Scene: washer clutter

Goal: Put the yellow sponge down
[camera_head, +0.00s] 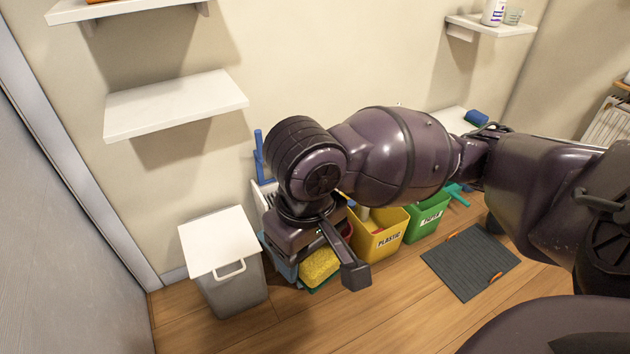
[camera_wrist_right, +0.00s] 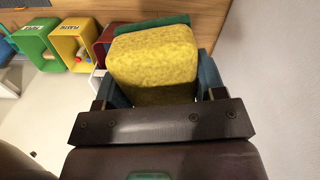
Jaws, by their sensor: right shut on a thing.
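The yellow sponge (camera_head: 319,267) has a green layer on one side. In the head view it shows below my right gripper (camera_head: 318,262), in front of the colored bins. In the right wrist view the sponge (camera_wrist_right: 155,65) fills the space between the two fingers of my right gripper (camera_wrist_right: 155,88), which is shut on it. The green layer is at its far edge. My right arm hides part of the wall and bins behind. My left gripper is not in view.
A white-lidded grey bin (camera_head: 237,285) stands just left of the gripper. A yellow plastic bin (camera_head: 378,240) and a green bin (camera_head: 427,217) stand to the right. A dark mat (camera_head: 468,262) lies on the wooden floor. An empty white shelf (camera_head: 175,104) is on the wall.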

